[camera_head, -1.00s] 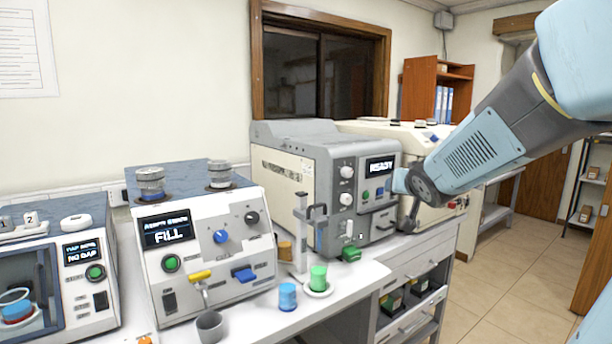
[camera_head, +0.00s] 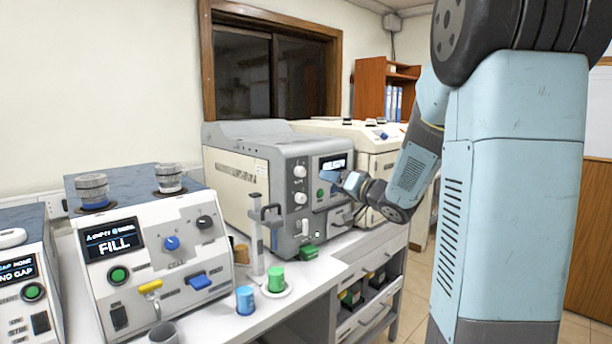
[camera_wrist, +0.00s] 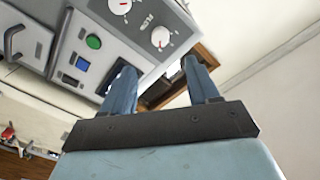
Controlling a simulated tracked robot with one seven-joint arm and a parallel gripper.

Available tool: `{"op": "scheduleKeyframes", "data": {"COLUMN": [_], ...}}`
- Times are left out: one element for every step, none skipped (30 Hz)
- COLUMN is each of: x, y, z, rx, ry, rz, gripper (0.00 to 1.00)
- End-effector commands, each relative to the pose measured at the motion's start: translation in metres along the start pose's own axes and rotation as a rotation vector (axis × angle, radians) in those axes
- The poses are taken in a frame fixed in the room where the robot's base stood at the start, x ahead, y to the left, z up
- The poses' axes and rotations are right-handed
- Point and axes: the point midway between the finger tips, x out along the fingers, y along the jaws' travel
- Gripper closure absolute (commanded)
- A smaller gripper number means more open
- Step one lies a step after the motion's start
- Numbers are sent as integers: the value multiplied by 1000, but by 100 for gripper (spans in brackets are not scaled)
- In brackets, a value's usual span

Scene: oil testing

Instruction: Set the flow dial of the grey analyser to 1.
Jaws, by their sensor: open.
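The grey analyser (camera_head: 272,150) stands on the bench, its front face holding a display, buttons and two white dials. The flow dial (camera_wrist: 160,36), lettered FLOW, shows in the wrist view at upper middle, just beyond my fingertips. It appears to be the upper of the two dials (camera_head: 300,171) in the head view. It has a small reddish mark, but its setting is too small to read. My gripper (camera_wrist: 160,66) is open and empty, its blue fingers apart in front of the face near the display (camera_wrist: 112,76). In the head view my gripper (camera_head: 328,176) is right of the dials.
The second white dial (camera_wrist: 120,5), a green button (camera_wrist: 93,41) and a blue button (camera_wrist: 83,63) are close by on the face. A white FILL machine (camera_head: 150,250), blue cup (camera_head: 245,299) and green cup (camera_head: 276,279) stand nearer.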

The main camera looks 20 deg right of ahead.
Motion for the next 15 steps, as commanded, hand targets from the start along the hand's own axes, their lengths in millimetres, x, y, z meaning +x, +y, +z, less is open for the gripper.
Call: {"op": "scheduleKeyframes", "data": {"x": [8,13,20,26,31,38,44,49,56,61,66,74,79,84,90], "y": [0,0,0,0,0,0,0,0,0,0,1,0,0,0,0], "z": [1,1,0,1,0,0,1,1,0,1,1,0,1,1,1], "rx": [1,1,1,0,-1,0,1,1,-1,0,0,0,0,0,0], "ry": [-2,-2,-1,-1,-2,-1,-1,-2,-2,-1,-1,-1,-1,-2,-1], "rz": [0,-1,-1,0,0,-1,-1,0,-1,0,0,0,0,0,0], "gripper": [40,40,40,40,40,40,40,40,40,40,40,40,40,40,40]}}
